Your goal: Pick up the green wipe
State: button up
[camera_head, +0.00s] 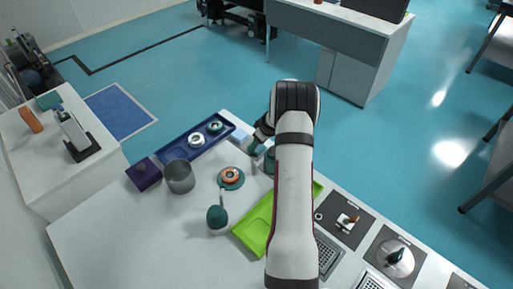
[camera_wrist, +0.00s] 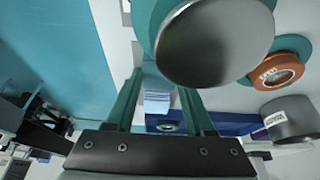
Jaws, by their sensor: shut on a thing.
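My gripper (camera_wrist: 158,88) has its two teal fingers closed on a thin teal-green piece, which appears to be the green wipe (camera_wrist: 155,76). Its edges are hard to tell from the fingers. In the head view my gripper (camera_head: 257,146) is at the far edge of the white table, partly hidden by my arm. A light blue stack of wipes (camera_head: 240,134) lies just left of it. That stack also shows beyond the fingers in the wrist view (camera_wrist: 157,103).
A round metal-topped thing with a teal rim (camera_wrist: 215,42) is close to the right finger. A blue tray (camera_head: 176,146), a metal cup (camera_head: 180,177), an orange-and-teal round item (camera_head: 231,176) and a green tray (camera_head: 250,237) are nearby. The floor lies beyond the table edge.

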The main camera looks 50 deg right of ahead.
aim_at(258, 147)
grip_shut()
notch_tip(258, 147, up, 10)
